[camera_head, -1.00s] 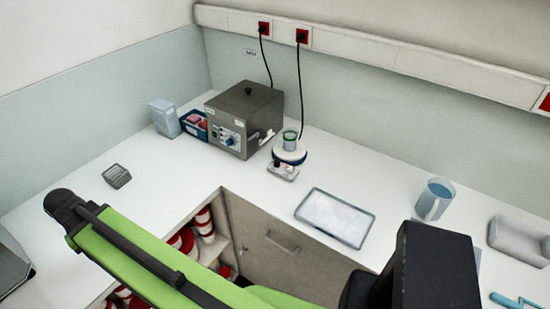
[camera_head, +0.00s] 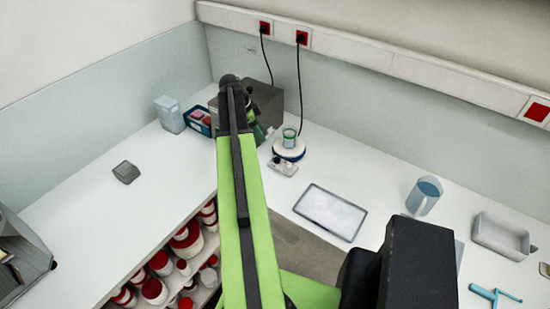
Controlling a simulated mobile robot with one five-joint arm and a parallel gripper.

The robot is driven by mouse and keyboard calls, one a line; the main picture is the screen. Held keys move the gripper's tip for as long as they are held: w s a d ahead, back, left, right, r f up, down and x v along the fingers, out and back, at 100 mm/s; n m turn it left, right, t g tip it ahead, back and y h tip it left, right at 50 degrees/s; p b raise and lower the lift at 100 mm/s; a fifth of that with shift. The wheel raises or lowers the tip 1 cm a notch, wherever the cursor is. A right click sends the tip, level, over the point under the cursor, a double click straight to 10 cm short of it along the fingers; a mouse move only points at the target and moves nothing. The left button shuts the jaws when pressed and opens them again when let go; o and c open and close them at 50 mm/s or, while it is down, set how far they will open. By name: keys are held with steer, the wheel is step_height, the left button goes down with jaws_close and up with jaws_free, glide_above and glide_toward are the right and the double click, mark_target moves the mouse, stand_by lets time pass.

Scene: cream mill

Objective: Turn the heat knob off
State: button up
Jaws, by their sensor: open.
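The grey metal heating box (camera_head: 268,100) stands at the back of the bench, largely covered by my arm. Its front panel with the blue knob is hidden behind the arm. A small round hotplate (camera_head: 289,154) stands just right of the box, with a glass beaker (camera_head: 289,138) on it. The hotplate's pale control base (camera_head: 283,167) faces forward; its controls are too small to make out. My green arm reaches up to the front of the box. My gripper's jaws cannot be made out behind the arm.
A clear container (camera_head: 169,114) and a blue tray (camera_head: 198,120) stand left of the box. A shallow tray (camera_head: 330,212), a blue jug (camera_head: 424,195) and a grey basin (camera_head: 501,235) are to the right. Red-lidded jars (camera_head: 186,240) fill the shelf below. The left bench is mostly clear.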

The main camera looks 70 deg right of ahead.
mark_target(277, 158)
steer(key=b+x, duration=1.4)
steer(key=x, duration=0.2)
steer(key=shift+w, duration=0.2)
steer(key=shift+s+d+f+b, duration=0.1)
steer(key=shift+s+f+b, duration=0.15)
steer(key=shift+f+b, duration=0.2)
steer(key=shift+r, duration=0.1)
steer(key=shift+c, duration=0.3)
